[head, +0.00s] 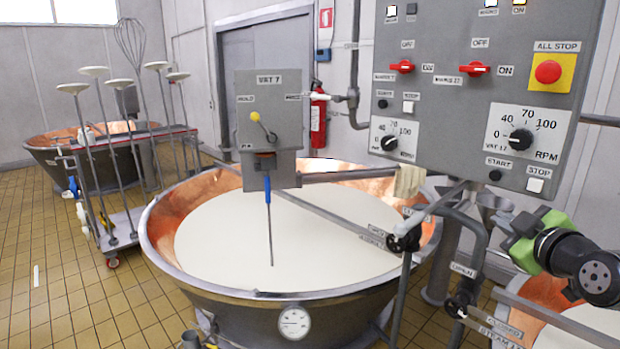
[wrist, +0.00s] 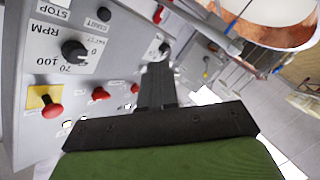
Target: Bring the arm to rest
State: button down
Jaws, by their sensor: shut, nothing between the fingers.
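My gripper (wrist: 157,88) shows in the wrist view, its dark fingers together with nothing between them. In the head view its green body (head: 525,243) is at the right edge, below the control panel and in front of the pipes. The fingertips are hard to make out there. The gripper appears apart from the panel and the vats.
The grey control panel (head: 460,85) with red switches, knobs and a red stop button (head: 547,71) hangs above my gripper. A copper vat (head: 160,235) of white liquid fills the middle. Pipes and a valve (head: 405,238) stand left of the gripper. A trolley (head: 130,228) is at left.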

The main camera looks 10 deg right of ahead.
jog(key=s+a+f+m+g+y, duration=0.1)
jog(key=s+a+f+m+g, duration=0.2)
jog(key=a, duration=0.7)
jog(key=s+a+f+g+y, duration=0.1)
jog(key=s+a+f+g, duration=0.2)
jog(key=a, duration=0.6)
jog(key=s+a+f+m+g, duration=0.2)
jog(key=s+f, duration=0.4)
jog(key=s, duration=0.3)
jog(key=s+a+f+m+g, duration=0.2)
jog(key=s+f, duration=0.3)
jog(key=s, duration=0.4)
jog(key=shift+s+a+f+m+h, duration=0.3)
jog(key=shift+a+f+m, duration=0.15)
jog(key=shift+a, duration=0.35)
jog(key=shift+r, duration=0.1)
